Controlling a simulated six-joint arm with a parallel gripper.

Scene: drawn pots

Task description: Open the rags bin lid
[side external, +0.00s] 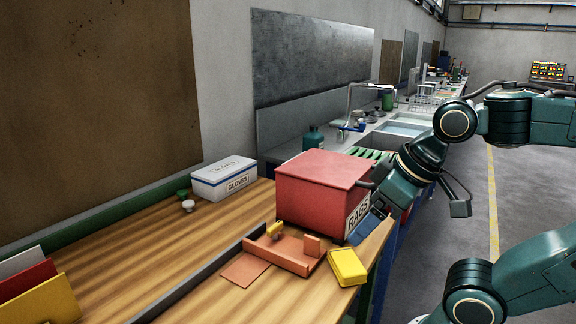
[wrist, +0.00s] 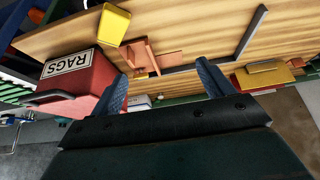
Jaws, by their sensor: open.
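The red rags bin (side external: 315,205) stands on the wooden bench with its flat red lid (side external: 322,167) down on top. A white RAGS label (side external: 358,214) is on its right-hand face. In the wrist view the bin (wrist: 92,82) is at the left, turned over, with its label and a dark bar handle (wrist: 50,97). My gripper (side external: 362,230) is beside the labelled face, its blue fingers pointing down toward the bench edge. In the wrist view my gripper (wrist: 162,72) is open and empty; its left finger overlaps the bin's edge. Whether it touches the bin is unclear.
A white gloves box (side external: 224,179) stands at the back left. A dark divider strip (side external: 200,285) crosses the bench. The left bench is mostly clear.

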